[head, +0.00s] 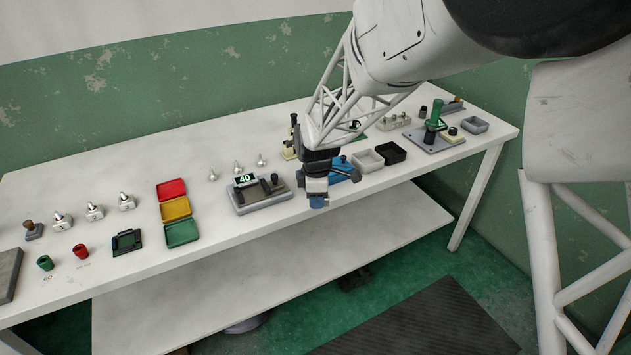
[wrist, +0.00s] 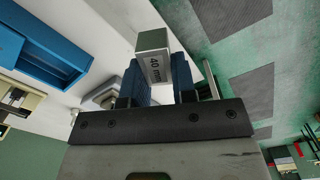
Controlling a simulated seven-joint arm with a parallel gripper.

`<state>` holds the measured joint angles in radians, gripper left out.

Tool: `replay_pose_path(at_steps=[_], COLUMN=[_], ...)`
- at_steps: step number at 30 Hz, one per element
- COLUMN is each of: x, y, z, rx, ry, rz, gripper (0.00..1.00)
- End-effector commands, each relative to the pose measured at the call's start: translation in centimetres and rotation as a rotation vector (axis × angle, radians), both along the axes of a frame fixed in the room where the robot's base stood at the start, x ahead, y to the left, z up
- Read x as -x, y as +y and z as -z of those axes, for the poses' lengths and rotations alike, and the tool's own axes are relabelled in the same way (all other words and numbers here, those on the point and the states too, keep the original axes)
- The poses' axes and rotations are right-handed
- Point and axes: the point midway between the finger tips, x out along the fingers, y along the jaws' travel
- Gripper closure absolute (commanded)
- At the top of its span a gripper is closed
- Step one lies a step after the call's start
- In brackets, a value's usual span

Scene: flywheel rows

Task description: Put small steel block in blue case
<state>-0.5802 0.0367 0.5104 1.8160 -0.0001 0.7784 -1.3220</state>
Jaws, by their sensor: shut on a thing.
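The small steel block (wrist: 153,50) is a grey block marked "40 mm". In the wrist view it is held between the two blue fingers of my gripper (wrist: 160,82), which are shut on it. In the head view my gripper (head: 318,201) points down near the table's front edge, and I cannot make out the block there. The blue case (head: 342,166) lies on the table just behind and to the right of my gripper, partly hidden by it. It also shows at the upper left of the wrist view (wrist: 38,50), with an open recess. The block is apart from the case.
A grey device with a "40" display (head: 244,180) stands left of my gripper. Red, yellow and green (head: 182,234) trays lie farther left. A pale tray (head: 367,161) and a black tray (head: 391,152) sit right of the blue case. A lower shelf (head: 300,255) is below.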

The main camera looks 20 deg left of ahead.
Motion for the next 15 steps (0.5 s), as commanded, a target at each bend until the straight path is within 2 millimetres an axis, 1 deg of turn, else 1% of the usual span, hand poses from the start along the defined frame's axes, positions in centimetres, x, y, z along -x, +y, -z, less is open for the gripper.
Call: replay_pose_path(at_steps=[9,15], x=[-1.0,-1.4], y=[-1.3,-1.7], z=[0.2,0.3], rx=[0.0,0.0], ry=[0.0,0.0], rz=[-0.3,-0.416], gripper=[1.0,1.0])
